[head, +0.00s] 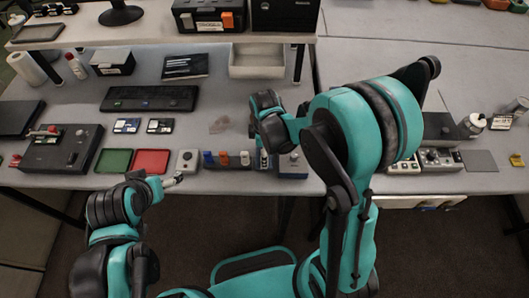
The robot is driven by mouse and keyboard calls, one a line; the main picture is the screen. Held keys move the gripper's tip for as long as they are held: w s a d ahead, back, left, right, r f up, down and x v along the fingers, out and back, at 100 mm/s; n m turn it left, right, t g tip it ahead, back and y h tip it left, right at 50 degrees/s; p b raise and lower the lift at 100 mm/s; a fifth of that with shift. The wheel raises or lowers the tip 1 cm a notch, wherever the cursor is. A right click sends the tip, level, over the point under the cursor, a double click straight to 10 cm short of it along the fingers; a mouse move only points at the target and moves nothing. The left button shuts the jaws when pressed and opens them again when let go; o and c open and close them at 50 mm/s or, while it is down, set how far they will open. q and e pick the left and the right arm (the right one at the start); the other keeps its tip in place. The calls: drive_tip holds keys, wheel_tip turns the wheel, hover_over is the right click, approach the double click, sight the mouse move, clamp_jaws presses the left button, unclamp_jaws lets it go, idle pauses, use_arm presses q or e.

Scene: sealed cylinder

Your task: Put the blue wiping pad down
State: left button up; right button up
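I cannot clearly make out a blue wiping pad; a small dark blue-grey block (293,165) at the front edge of the table, right of the bottle rack, cannot be identified for sure. My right arm reaches over the table, and its gripper (263,158) points down near the right end of the rack; its fingers are too small and dark to show whether they hold anything. My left gripper (172,182) is low at the table's front edge, below a small grey device (187,160); its finger opening cannot be made out. A pale smudge (219,125) lies on the grey tabletop (215,98).
A green tray (115,161) and a red tray (151,161) lie near the front edge. A rack with blue, orange and white-capped bottles (224,160) stands right of them. Bare tabletop surrounds the smudge.

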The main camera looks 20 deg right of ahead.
drive_tip(key=o, duration=1.4)
drive_tip(key=shift+f, duration=0.1)
drive_tip(key=shift+r, duration=0.2)
wheel_tip(320, 180, up, 11)
drive_tip(key=p, duration=0.4)
drive_tip(key=s+d+r+m+t, duration=0.1)
drive_tip(key=s+r+m+t, duration=0.1)
drive_tip(key=m, duration=0.3)
drive_tip(key=s+d+r+m+t, duration=0.2)
drive_tip(key=s+r+m, duration=0.1)
drive_tip(key=s+m, duration=0.1)
drive_tip(key=s+d+r+m+t, duration=0.1)
drive_tip(key=s+r+m+t, duration=0.2)
drive_tip(key=s+m, duration=0.1)
drive_tip(key=shift+s+d+r+m, duration=0.1)
drive_tip(key=shift+d+m, duration=0.25)
drive_tip(key=shift+m, duration=0.55)
